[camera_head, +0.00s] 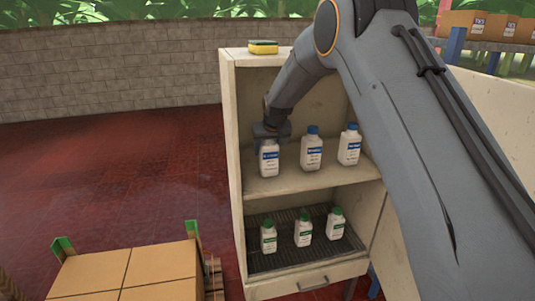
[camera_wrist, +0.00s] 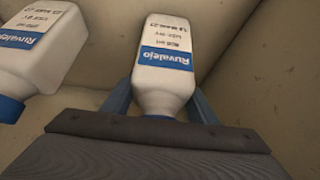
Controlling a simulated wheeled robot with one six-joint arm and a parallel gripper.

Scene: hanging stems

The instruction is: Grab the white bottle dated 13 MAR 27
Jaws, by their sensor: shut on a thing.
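In the head view three white bottles with blue labels are on the cabinet's upper shelf. My gripper (camera_head: 271,131) is at the top of the left one (camera_head: 269,162). In the wrist view my gripper (camera_wrist: 163,100) is shut on this white bottle (camera_wrist: 165,65), a finger on each side near its shoulder. Its upside-down label reads Ruvalejo, and the small date looks like 13 MAR 27. Its cap is hidden by my gripper. A second bottle (camera_wrist: 35,50), with a blue cap, is at the left; its date looks like 23 MAR 27. I cannot tell whether the held bottle touches the shelf.
The middle bottle (camera_head: 312,152) and right bottle (camera_head: 349,148) have blue caps. Several green-capped bottles (camera_head: 303,231) stand on the dark lower shelf. The cabinet's left wall (camera_head: 234,160) is close beside my gripper. A yellow sponge (camera_head: 263,47) lies on top. Cardboard boxes (camera_head: 125,272) are at lower left.

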